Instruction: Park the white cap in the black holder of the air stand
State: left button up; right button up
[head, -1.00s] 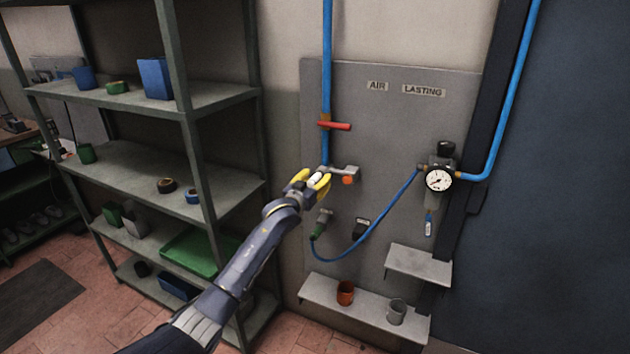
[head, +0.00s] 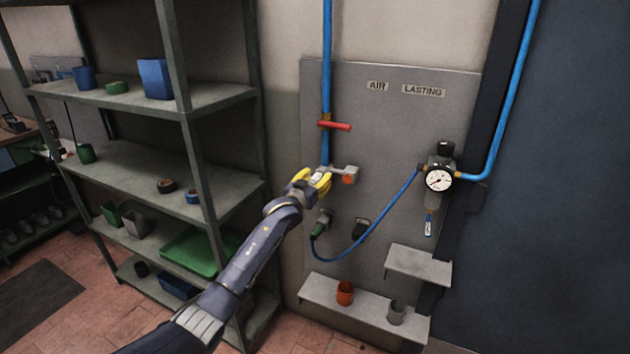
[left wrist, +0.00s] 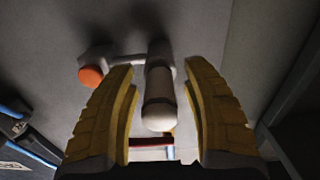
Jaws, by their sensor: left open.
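The white cap (left wrist: 159,108) sits on the end of a grey pipe fitting (left wrist: 158,62), between the two fingers of my left gripper (left wrist: 158,75) in the left wrist view. The fingers are open, with a gap showing on both sides of the cap. In the head view my left gripper (head: 317,180) is at the fitting below the red handle, and its fingers largely hide the cap. The black holder (head: 361,228) is on the grey panel, below and right of the gripper. My right gripper is not in view.
An orange-ended side branch (head: 349,180) is close to the right of the gripper. A blue hose with a green connector (head: 319,229) hangs below it. A gauge (head: 439,180) is at the right. Cups stand on a lower shelf (head: 320,297). Shelving (head: 228,98) is at the left.

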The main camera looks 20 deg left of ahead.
pick_arm(q)
jog(key=shift+o, duration=0.2)
grip_shut()
dwell(0.3)
dwell(0.3)
jog(key=shift+s+a, duration=0.25)
jog(key=shift+s, duration=1.2)
jog(key=shift+s+a, duration=0.2)
jog(key=shift+s, duration=1.25)
jog(key=shift+s+f, duration=0.15)
jog(key=shift+s, duration=0.15)
jog(key=s+d+f, duration=0.1)
jog(key=d+f, duration=0.6)
jog(key=f, duration=0.5)
jog(key=s+d+f, duration=0.1)
jog(key=d+f, duration=0.6)
jog(key=f, duration=0.4)
jog(key=shift+s+d+f, duration=0.15)
jog(key=shift+d+f, duration=0.2)
dwell(1.1)
